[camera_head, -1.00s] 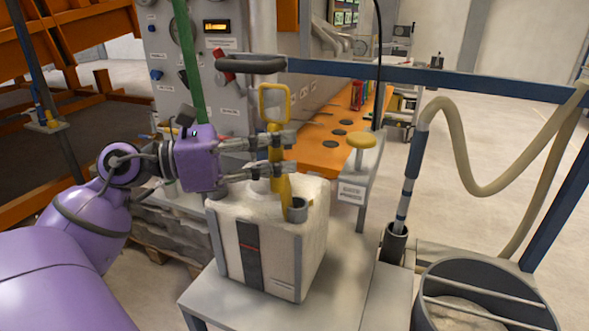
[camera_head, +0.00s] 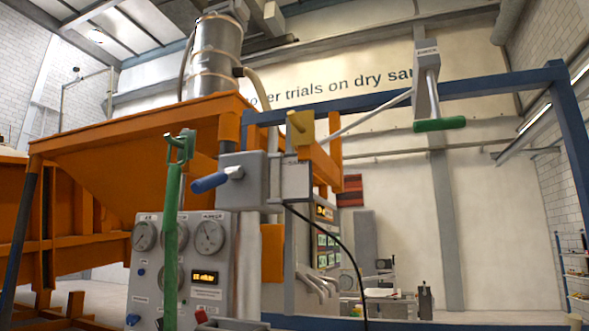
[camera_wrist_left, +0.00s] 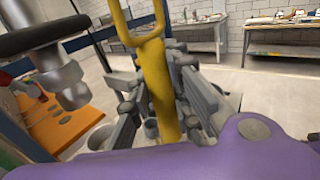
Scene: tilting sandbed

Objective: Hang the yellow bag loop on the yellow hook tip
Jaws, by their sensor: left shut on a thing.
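The yellow bag loop (camera_wrist_left: 158,85) stands upright in the left wrist view, its open ring at the top edge. My left gripper (camera_wrist_left: 160,95) is shut on the strap below the ring, with a finger on each side. The bag itself is not clearly visible there. In the head view a yellow hook (camera_head: 301,127) with a stubby tip sits high up, by the blue beam and above a grey box. The head view shows neither of my grippers nor the bag.
A blue overhead beam (camera_head: 390,95) crosses the head view. A green T-handle (camera_head: 440,124) hangs at right, and a green lever (camera_head: 172,235) stands at left. A blue-handled grey box (camera_head: 243,180) is below the hook. A dark padded bar (camera_wrist_left: 45,35) is close to the left gripper.

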